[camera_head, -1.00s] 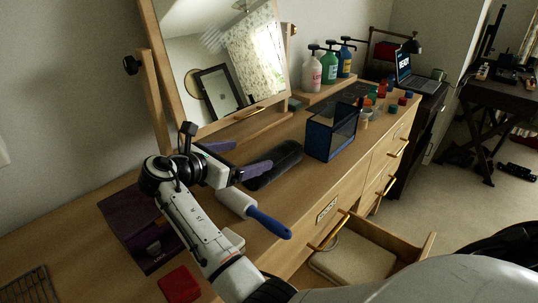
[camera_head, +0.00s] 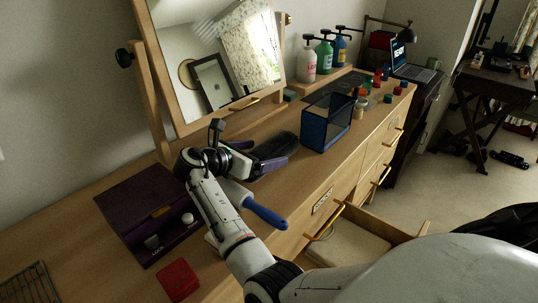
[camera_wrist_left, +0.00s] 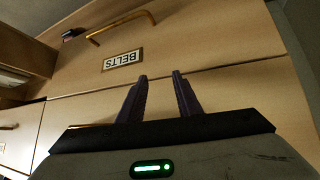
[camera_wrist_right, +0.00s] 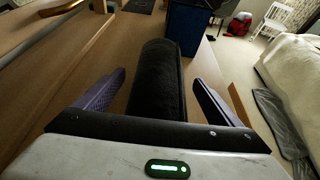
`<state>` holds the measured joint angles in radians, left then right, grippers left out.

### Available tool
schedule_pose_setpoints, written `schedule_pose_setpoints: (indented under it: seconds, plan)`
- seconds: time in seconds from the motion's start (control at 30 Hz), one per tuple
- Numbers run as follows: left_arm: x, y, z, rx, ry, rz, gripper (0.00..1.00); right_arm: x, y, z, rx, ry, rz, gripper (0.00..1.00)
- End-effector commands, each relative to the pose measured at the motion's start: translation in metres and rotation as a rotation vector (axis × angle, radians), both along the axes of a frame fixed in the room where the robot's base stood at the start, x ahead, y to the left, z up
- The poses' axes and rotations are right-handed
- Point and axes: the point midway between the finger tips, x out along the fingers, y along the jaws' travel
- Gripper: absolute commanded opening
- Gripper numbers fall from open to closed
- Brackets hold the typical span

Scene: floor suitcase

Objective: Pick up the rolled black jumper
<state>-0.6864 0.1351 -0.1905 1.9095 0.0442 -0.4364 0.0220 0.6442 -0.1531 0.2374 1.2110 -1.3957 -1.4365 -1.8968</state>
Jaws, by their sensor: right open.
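The rolled black jumper (camera_head: 284,143) lies on the wooden dresser top, left of the blue mesh bin, partly hidden behind my right gripper in the head view. In the right wrist view the jumper (camera_wrist_right: 156,75) is a long dark roll, running away between the two purple fingers. My right gripper (camera_head: 270,155) is open with a finger on either side of the roll; I cannot tell whether they touch it. My left gripper (camera_wrist_left: 160,75) is open and empty in its wrist view, in front of a drawer front labelled BELTS. It is not seen in the head view.
The blue mesh bin (camera_head: 326,124) stands just beyond the jumper. A blue-handled lint roller (camera_head: 262,212) lies in front of it. A purple box (camera_head: 140,205) and a red block (camera_head: 178,280) are to the left. The mirror (camera_head: 215,60) stands behind. An open drawer (camera_head: 350,240) juts out.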

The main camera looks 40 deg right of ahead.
Motion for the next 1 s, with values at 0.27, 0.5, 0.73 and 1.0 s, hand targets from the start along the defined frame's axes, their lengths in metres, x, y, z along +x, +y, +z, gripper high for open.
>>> schedule_pose_setpoints:
  seconds: [0.27, 0.5, 0.73, 1.0]
  plan:
    - [0.0, 0.0, 0.0, 0.001, 0.0, 0.001, 0.31, 0.0, -0.002, -0.001, 0.0, -0.001, 0.001, 0.83]
    - [0.0, 0.0, 0.0, 0.001, -0.001, 0.001, 0.31, 0.0, -0.001, -0.001, 0.0, -0.001, 0.001, 0.43]
    - [0.001, 0.0, 0.0, 0.001, -0.001, 0.001, 0.31, 0.001, -0.002, 0.001, -0.003, -0.004, 0.001, 0.33]
    - [0.001, 0.0, 0.004, 0.0, -0.001, 0.0, 0.31, 0.001, -0.002, 0.032, -0.004, -0.01, -0.001, 0.33]
